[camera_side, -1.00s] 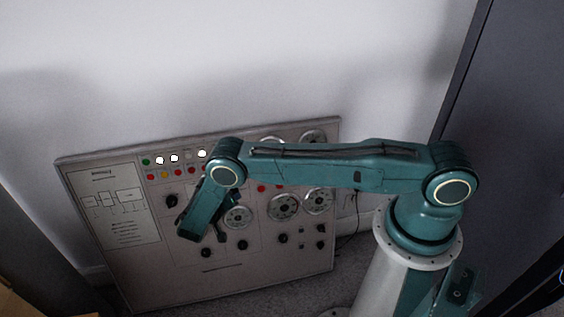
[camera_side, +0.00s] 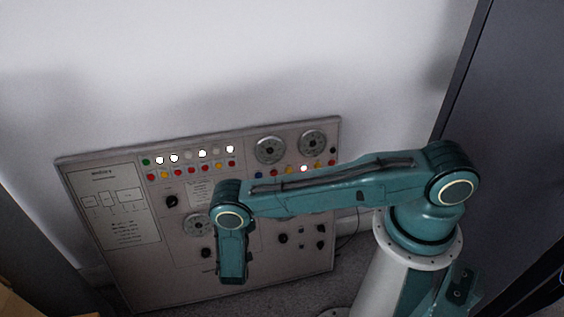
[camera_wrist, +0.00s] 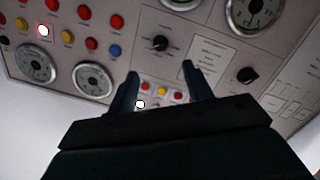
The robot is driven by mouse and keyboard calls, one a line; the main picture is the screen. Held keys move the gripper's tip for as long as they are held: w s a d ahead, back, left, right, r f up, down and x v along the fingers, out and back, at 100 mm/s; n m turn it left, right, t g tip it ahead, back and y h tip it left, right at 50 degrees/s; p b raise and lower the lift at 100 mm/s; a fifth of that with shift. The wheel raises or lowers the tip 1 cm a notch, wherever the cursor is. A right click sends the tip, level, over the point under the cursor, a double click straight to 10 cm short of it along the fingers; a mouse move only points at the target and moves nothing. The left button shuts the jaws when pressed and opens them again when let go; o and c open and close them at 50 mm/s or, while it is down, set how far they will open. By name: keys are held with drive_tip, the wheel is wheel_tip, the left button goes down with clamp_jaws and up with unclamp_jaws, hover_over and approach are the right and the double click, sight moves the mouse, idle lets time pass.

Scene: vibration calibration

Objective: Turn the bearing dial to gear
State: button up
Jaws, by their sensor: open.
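The grey control panel (camera_side: 115,275) leans against the wall and carries several dials and black knobs. In the side view, round dials show at the upper right (camera_side: 270,150) and left of my arm (camera_side: 196,225). Labels are too small to read, so I cannot tell which is the bearing dial or its setting. My gripper (camera_wrist: 160,70) is open and empty in the wrist view. A black pointer knob (camera_wrist: 160,43) appears just beyond and between its fingertips, with no visible contact. Another black knob (camera_wrist: 247,75) lies right of the fingers. My arm hides part of the panel.
Rows of coloured buttons and lamps (camera_side: 178,172) cross the panel's upper part, some lit white. A dark cabinet (camera_side: 515,120) stands at the right. A pale wall (camera_side: 230,60) is behind. Carpet (camera_side: 300,294) lies in front of the panel.

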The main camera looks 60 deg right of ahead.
drive_tip(key=x, duration=1.2)
drive_tip(key=shift+w+d, duration=0.2)
drive_tip(key=shift+d, duration=0.15)
drive_tip(key=shift+f, duration=0.15)
drive_tip(key=c, duration=1)
drive_tip(key=shift+o, duration=0.2)
drive_tip(key=shift+n, duration=0.3)
drive_tip(key=shift+n+h, duration=0.3)
drive_tip(key=shift+n, duration=0.8)
